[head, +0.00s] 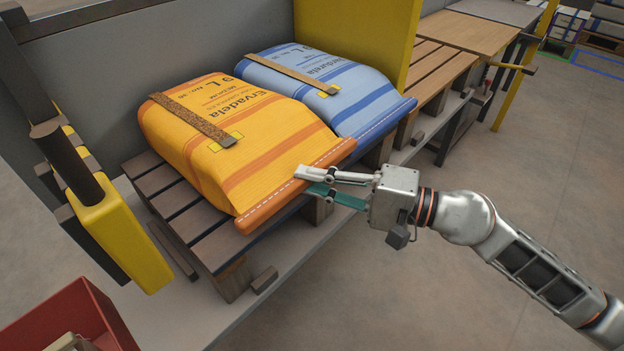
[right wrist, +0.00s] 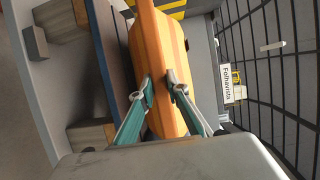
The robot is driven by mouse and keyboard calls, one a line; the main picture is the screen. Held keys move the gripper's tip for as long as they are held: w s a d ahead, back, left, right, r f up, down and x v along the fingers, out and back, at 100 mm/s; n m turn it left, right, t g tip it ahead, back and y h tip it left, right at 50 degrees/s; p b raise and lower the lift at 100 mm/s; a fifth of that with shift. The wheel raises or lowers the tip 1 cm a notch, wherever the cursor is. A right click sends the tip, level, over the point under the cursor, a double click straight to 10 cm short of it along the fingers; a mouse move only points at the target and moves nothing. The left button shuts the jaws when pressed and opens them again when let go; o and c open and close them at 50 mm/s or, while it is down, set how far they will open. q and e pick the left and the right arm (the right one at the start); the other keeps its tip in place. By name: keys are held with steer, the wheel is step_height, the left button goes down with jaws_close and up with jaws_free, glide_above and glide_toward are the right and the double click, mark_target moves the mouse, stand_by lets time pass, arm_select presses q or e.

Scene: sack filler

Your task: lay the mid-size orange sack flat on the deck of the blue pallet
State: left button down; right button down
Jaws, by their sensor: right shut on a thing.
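The orange sack (head: 235,140), printed "Ervadela", lies on its broad side on a slatted pallet (head: 160,180). Its stitched hem points toward the front edge of the pallet. My right gripper (head: 303,181) is shut on this hem near its right part, one finger above and one below. In the right wrist view the fingers press on both sides of the orange sack (right wrist: 158,50). The pallet's deck slats look grey-brown, and a dark blue edge (right wrist: 113,50) shows in the right wrist view. My left gripper is not in view.
A blue sack (head: 325,85) lies right beside the orange one. A yellow panel (head: 360,35) stands behind it. A yellow-and-black frame part (head: 125,225) stands at the left. A red bin (head: 75,315) is at bottom left.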

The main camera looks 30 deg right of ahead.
steer(key=c, duration=1.9)
jaws_free()
steer(key=shift+r, duration=0.25)
steer(key=v, duration=1.2)
steer(key=shift+f, duration=0.15)
